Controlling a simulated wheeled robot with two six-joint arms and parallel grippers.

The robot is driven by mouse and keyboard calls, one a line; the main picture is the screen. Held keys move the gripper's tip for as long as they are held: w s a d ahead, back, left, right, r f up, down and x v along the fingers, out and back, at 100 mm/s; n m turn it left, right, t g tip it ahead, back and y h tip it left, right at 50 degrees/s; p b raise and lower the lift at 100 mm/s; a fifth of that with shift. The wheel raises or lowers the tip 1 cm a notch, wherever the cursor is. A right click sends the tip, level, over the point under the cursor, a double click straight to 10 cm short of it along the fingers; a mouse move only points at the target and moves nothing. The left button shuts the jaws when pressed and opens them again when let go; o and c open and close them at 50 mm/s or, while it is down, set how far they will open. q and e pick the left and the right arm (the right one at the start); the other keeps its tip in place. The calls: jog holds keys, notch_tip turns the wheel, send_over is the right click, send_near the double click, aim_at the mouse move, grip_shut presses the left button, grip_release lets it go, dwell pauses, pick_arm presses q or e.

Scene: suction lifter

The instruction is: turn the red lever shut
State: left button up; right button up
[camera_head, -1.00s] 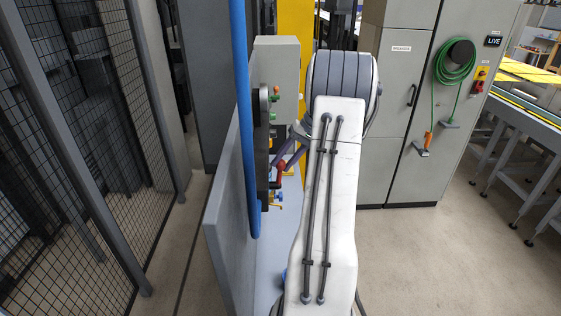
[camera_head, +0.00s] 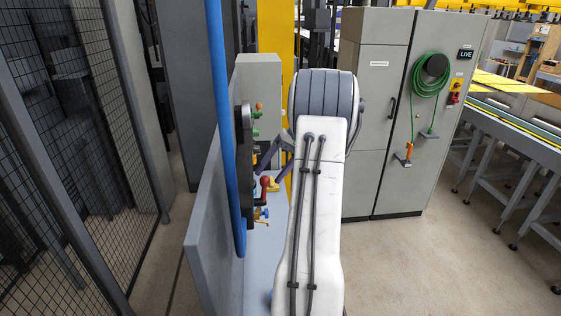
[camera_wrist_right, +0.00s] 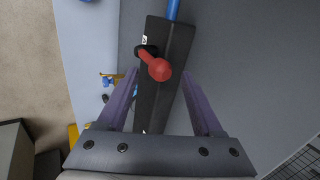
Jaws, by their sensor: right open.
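The red lever (camera_head: 265,184) sticks out from a dark block on the side of a grey upright panel. In the right wrist view its round red knob (camera_wrist_right: 160,70) is near, with a short red stem running up-left to a black pivot on the block (camera_wrist_right: 160,100). My right gripper (camera_wrist_right: 161,74) is open. Its two purple fingers point toward the block, and the knob appears between their tips, apart from both; I cannot tell the depth gap. In the head view my white arm hides part of this gripper (camera_head: 274,160). My left gripper is not in view.
A blue hose (camera_head: 222,120) runs vertically by the panel (camera_head: 205,220). Small blue and yellow valve handles (camera_head: 261,213) sit below the lever. A mesh fence (camera_head: 75,160) stands left, and grey cabinets (camera_head: 380,130) stand right.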

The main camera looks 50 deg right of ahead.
jog(key=b+v, duration=0.1)
jog(key=v, duration=0.7)
jog(key=shift+r, duration=0.1)
